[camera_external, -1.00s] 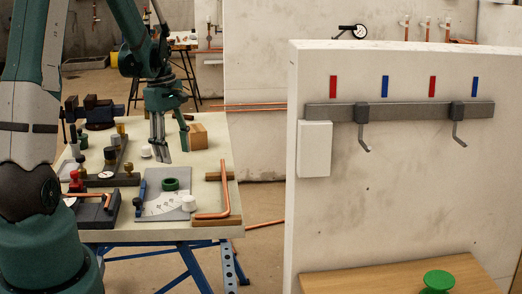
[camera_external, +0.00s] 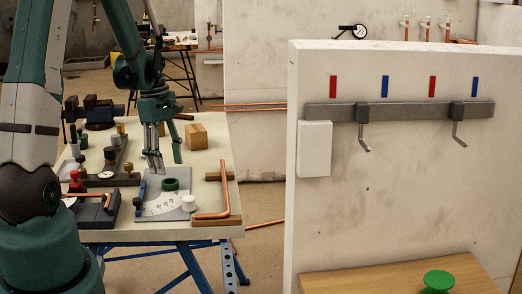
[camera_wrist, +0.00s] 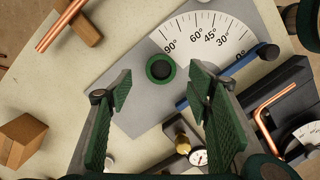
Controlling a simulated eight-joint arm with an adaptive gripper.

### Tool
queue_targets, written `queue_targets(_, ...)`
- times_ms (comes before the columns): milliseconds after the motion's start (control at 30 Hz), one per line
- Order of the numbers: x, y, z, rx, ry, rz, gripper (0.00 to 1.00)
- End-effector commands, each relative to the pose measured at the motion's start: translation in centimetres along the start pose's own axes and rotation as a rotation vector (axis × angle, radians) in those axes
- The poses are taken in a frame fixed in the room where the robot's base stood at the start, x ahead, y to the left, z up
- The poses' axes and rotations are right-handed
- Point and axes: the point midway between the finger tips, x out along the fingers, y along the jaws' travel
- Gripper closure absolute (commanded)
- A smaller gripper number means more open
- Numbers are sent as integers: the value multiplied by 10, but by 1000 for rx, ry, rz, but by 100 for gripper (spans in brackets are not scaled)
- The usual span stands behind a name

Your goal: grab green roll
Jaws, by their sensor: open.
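The green roll (camera_external: 170,184) is a short ring lying on a grey plate with a white angle scale (camera_external: 165,203) on the workbench. In the wrist view the green roll (camera_wrist: 160,68) shows from above with a dark centre, just beyond my fingertips and between their lines. My gripper (camera_external: 163,165) is open and empty, pointing down just above and behind the roll in the external view. In the wrist view my gripper (camera_wrist: 158,85) has its two green-padded fingers wide apart on either side. I cannot tell the exact height of the fingertips above the plate.
A blue-handled bar (camera_external: 140,197) lies along the plate's left side.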

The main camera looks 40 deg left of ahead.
Motion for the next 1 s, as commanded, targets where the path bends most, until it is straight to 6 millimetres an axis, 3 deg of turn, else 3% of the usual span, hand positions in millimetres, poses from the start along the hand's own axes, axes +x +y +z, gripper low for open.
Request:
queue_targets(533,7,0,-1,0,0,0,50)
queue_targets(1000,48,-1,-3,0,0,0,50)
